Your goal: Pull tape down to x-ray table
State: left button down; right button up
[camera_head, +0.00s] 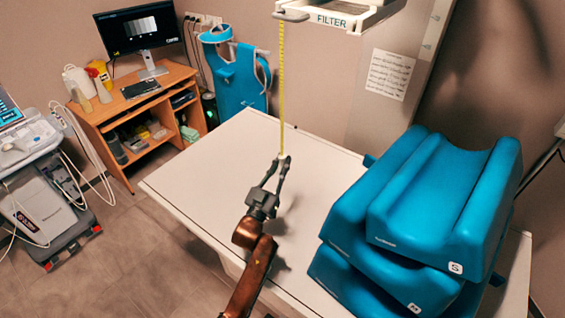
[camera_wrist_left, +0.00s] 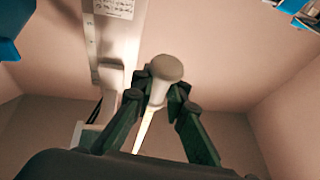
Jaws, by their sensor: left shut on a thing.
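The yellow tape (camera_head: 281,85) hangs straight down from the holder under the tray marked FILTER (camera_head: 333,17) in the head view. Its lower end is at my left gripper (camera_head: 283,160). My left gripper is shut on the tape's end, a pale rounded knob (camera_wrist_left: 167,68) in the left wrist view, with a strip of tape (camera_wrist_left: 144,130) running from it. The white x-ray table (camera_head: 222,160) lies beneath the gripper. I cannot tell how far the gripper is above the tabletop. My right gripper is not in view.
Blue foam cushions (camera_head: 450,190) are stacked on the table's right side. A wooden desk (camera_head: 140,110) with a monitor stands at the back left. A medical cart (camera_head: 45,190) is at the far left. The table's left part is clear.

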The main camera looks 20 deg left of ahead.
pick_arm(q)
jog(key=c, duration=2.2)
grip_release()
jog(key=shift+v, duration=6.05)
jog(key=shift+o, duration=0.8)
